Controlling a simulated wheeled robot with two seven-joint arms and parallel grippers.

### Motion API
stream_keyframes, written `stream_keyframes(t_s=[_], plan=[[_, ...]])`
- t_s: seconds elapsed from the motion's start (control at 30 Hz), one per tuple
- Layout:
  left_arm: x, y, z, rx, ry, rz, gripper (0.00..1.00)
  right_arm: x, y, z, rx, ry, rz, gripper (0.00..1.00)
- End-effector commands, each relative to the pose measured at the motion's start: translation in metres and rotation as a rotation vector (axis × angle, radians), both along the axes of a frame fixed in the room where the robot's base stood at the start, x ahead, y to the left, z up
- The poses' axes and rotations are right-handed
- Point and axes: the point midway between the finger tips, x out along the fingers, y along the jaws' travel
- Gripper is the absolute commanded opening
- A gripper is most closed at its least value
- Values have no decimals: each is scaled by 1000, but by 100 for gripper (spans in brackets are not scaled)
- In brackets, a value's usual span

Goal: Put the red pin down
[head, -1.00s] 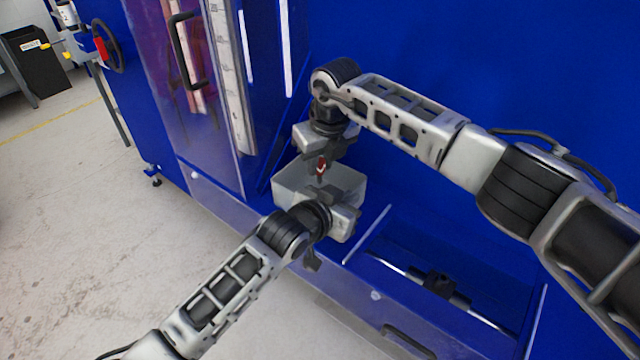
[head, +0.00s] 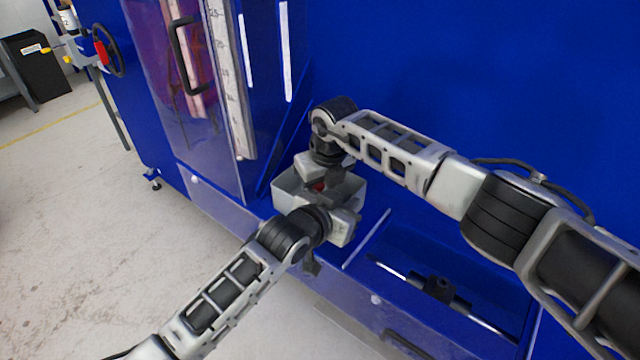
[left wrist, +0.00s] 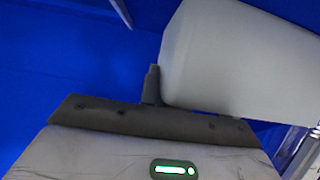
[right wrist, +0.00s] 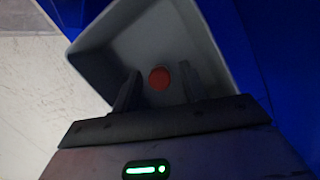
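The red pin (head: 318,186) is low inside the pale grey bin (head: 288,190). Its round red head (right wrist: 160,78) shows in the right wrist view between the fingertips, with a gap on both sides. My right gripper (right wrist: 157,88) is open around the pin, reaching down into the bin (right wrist: 95,55). The pin's lower part is hidden. My left gripper (head: 328,205) is at the bin's near right side, seemingly shut on its wall. In the left wrist view one finger (left wrist: 152,85) stands against the bin (left wrist: 235,60); the other is hidden behind it.
The bin is at the blue machine's front ledge (head: 235,208). A clear door with a black handle (head: 186,55) stands left of it. A recess with a metal rod and black block (head: 440,288) lies to the right. The floor at left is open.

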Motion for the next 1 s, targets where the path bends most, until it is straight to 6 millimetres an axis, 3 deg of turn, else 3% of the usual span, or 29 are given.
stream_keyframes(t_s=[0.2,0.37,0.73,1.0], plan=[[0,0,-1,1,2,0,0,0,0,1,0,0,0,43],[0,0,-1,1,2,0,0,-1,-2,15,1,-3,2,43],[0,0,-1,1,1,0,0,-18,-12,89,0,-5,1,43],[0,0,-1,1,2,0,0,-25,-16,117,-1,-1,0,43]])
